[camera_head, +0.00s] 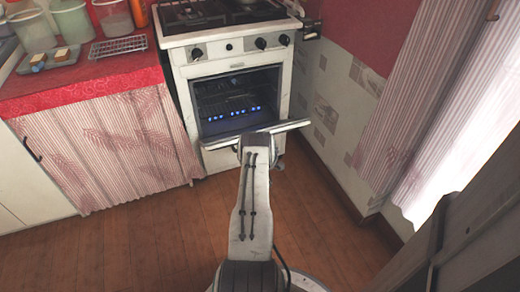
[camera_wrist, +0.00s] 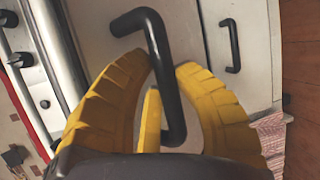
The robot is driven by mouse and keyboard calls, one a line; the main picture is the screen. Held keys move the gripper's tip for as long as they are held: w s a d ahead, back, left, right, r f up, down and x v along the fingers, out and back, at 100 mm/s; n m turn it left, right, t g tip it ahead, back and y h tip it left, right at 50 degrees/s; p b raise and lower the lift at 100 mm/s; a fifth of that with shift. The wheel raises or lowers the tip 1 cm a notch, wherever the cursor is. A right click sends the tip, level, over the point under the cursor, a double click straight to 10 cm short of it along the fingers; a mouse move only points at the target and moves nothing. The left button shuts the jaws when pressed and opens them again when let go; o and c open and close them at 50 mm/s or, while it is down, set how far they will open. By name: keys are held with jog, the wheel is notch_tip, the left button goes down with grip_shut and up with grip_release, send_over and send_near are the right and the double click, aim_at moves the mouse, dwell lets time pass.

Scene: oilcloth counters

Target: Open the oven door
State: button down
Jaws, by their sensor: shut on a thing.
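The white oven (camera_head: 232,100) stands at the back of the head view. Its door (camera_head: 297,126) is partly open, tipped outward and seen nearly edge-on, with the lit inside showing above it. My arm reaches to the middle of the door and hides my gripper in the head view. In the wrist view my gripper (camera_wrist: 165,100) has its yellow fingers around the black door handle (camera_wrist: 158,45), shut on it.
Blue flames (camera_head: 232,112) burn inside the oven. A second black handle (camera_wrist: 231,45) shows on the panel beside the door in the wrist view. A curtained counter (camera_head: 110,145) stands left and a tiled wall (camera_head: 335,100) right. Wooden floor (camera_head: 130,245) in front is clear.

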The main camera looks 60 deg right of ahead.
jog(key=shift+w+d+r, duration=0.15)
jog(key=shift+w+r, duration=0.05)
jog(key=shift+r, duration=0.3)
jog(key=shift+w+d+r, duration=0.15)
jog(key=shift+w+r, duration=0.05)
jog(key=shift+r, duration=0.25)
jog(key=c, duration=1.3)
grip_release()
jog(key=shift+o, duration=0.2)
